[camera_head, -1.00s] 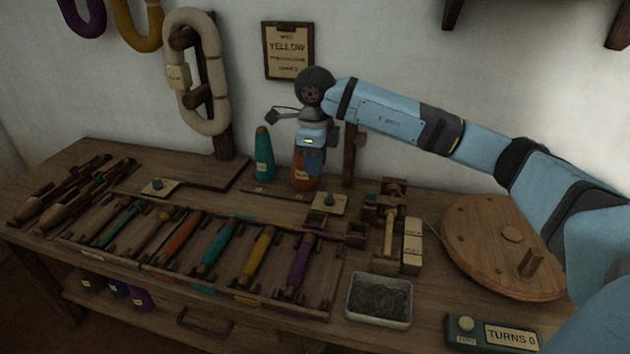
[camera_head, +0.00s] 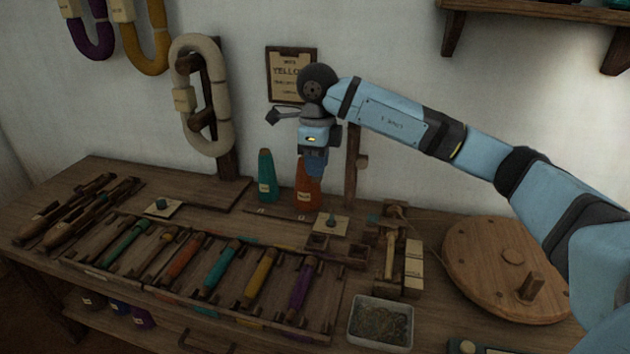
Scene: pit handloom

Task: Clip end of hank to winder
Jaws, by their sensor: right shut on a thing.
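My right gripper (camera_head: 315,172) points down in front of the upper part of an orange cone (camera_head: 305,198), which stands on the bench by the wall. Its jaws are shut, but what is between them is too dark and small to make out. A cream hank (camera_head: 218,118) with a tag hangs in a long loop on a wooden post at the wall. A yellow hank (camera_head: 155,62) hangs further left; no loose end can be made out on either. A wooden spindle device (camera_head: 391,255), perhaps the winder, stands right of centre. My left gripper is not in view.
A teal cone (camera_head: 266,180) stands left of the orange one. A rack (camera_head: 330,308) of coloured bobbins fills the front. A grey-rimmed tray (camera_head: 378,338) and a round wooden wheel (camera_head: 475,265) with a peg stand at right. A YELLOW card (camera_head: 290,72) hangs behind my gripper.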

